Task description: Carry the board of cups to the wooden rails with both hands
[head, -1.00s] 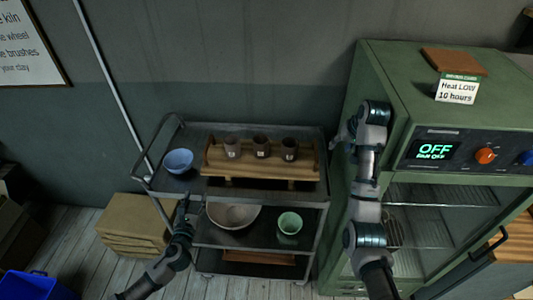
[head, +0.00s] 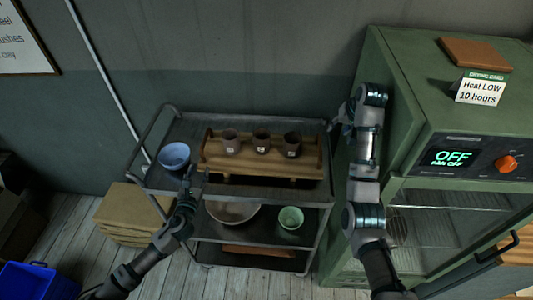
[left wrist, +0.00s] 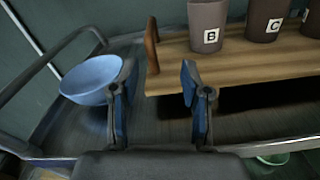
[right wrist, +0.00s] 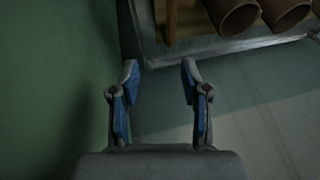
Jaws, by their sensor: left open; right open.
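The wooden board (head: 225,164) lies on the top of a grey cart, with a raised piece at each end. Three dark cups stand upright on it: a left cup (head: 230,141), a middle cup (head: 262,141) and a right cup (head: 292,145). The left wrist view shows labels B (left wrist: 207,25) and C (left wrist: 268,20) on two cups. My left gripper (head: 188,178) is open and empty, just off the board's left end (left wrist: 152,45). My right gripper (head: 340,126) is open and empty, off the board's right end (right wrist: 171,20). I cannot identify the wooden rails.
A blue bowl (head: 174,156) stands left of the board, close to my left gripper in the left wrist view (left wrist: 90,82). A green kiln-like cabinet (head: 400,105) stands close on the right.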

